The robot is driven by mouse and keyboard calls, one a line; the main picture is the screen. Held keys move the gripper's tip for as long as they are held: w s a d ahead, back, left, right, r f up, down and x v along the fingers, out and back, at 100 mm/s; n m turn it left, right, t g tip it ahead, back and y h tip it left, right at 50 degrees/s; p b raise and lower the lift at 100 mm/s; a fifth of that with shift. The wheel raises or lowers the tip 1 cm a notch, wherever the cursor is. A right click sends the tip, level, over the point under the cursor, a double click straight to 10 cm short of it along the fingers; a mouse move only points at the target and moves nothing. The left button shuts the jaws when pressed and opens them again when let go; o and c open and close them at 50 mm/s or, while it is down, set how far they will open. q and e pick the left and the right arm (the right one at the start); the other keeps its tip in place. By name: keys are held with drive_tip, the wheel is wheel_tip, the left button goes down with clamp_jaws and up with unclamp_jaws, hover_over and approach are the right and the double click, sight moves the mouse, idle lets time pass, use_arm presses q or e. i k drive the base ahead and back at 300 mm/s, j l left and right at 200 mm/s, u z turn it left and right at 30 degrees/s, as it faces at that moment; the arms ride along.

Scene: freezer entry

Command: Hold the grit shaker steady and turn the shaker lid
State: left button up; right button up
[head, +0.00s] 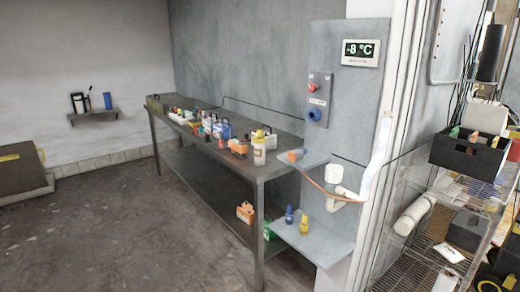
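A pale container with a yellow lid (259,148) stands upright at the near right end of the long grey table (255,169). It looks like the grit shaker, but its label is too small to read. Its lid appears seated on top; I cannot tell whether it is tight or loose. Another yellow item shows close behind it. Neither of my grippers shows in the head view, and nothing is seen touching the container.
Several small boxes and bottles crowd the table behind the container. A small wall shelf (318,160) and a lower ledge (318,243) with blue and yellow bottles jut out at right. A wire rack (415,262) stands far right. The floor (120,225) left of the table is clear.

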sight(259, 135)
drive_tip(key=i+j+u, duration=0.55)
drive_tip(key=i, duration=0.45)
drive_tip(key=i+j+u, duration=0.3)
drive_tip(key=i, duration=0.2)
drive_tip(key=i+u, duration=0.3)
drive_tip(key=i, duration=0.25)
drive_tip(key=i+j+z, duration=0.1)
drive_tip(key=i+z, duration=0.3)
drive_tip(key=i+j+z, duration=0.35)
drive_tip(key=i, duration=0.15)
drive_tip(key=i+l, duration=0.05)
drive_tip(key=l, duration=0.05)
